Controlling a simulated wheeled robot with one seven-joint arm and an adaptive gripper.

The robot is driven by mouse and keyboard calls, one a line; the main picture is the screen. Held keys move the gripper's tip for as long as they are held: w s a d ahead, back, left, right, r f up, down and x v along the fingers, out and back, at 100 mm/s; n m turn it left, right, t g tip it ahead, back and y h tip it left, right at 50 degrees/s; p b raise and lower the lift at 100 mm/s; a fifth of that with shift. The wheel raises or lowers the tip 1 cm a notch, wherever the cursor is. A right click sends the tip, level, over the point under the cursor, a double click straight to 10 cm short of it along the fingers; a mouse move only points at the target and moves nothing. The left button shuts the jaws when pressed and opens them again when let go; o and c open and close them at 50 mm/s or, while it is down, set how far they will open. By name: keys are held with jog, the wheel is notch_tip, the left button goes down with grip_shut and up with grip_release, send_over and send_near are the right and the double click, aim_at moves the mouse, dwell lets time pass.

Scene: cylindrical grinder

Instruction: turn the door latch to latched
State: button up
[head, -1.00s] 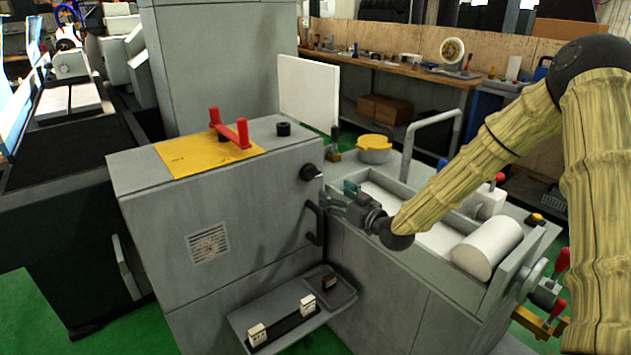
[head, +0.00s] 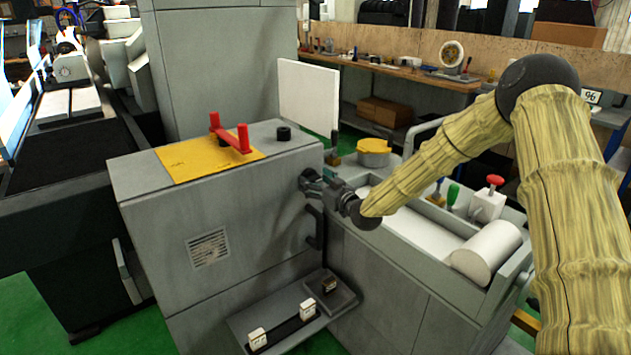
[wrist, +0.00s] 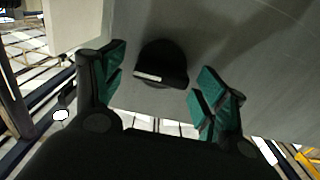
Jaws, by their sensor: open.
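The door latch is a round black knob with a white pointer bar, seen in the wrist view (wrist: 163,66) on the grey cabinet face. The bar lies nearly level in that picture. My gripper (wrist: 160,82) is open, with its green-padded fingers on either side of the knob; I see gaps, and no firm contact. In the head view my gripper (head: 313,182) is at the upper right part of the cabinet (head: 225,225), and it mostly hides the knob there. A black door handle (head: 315,228) sits just below the gripper.
A red handle (head: 231,135) stands on a yellow plate (head: 195,158) on the cabinet top. A shelf (head: 262,325) with small blocks juts out low in front. A grey bench bed (head: 400,275) with a white cylinder (head: 485,252) lies right, under my arm.

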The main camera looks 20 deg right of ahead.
jog(key=shift+w, duration=0.1)
jog(key=c, duration=1)
jog(key=shift+c, duration=0.2)
jog(key=shift+a, duration=0.1)
jog(key=n+b, duration=0.2)
jog(key=n, duration=0.1)
jog(key=shift+a+f+n, duration=0.1)
jog(key=shift+f+n, duration=0.05)
jog(key=shift+n, duration=0.25)
jog(key=n+b, duration=0.3)
jog(key=n, duration=0.2)
jog(key=shift+f+n+b, duration=0.1)
jog(key=shift+n+b, duration=0.2)
jog(key=shift+b, duration=0.1)
jog(key=shift+n+b, duration=3.3)
jog(key=shift+n, duration=1)
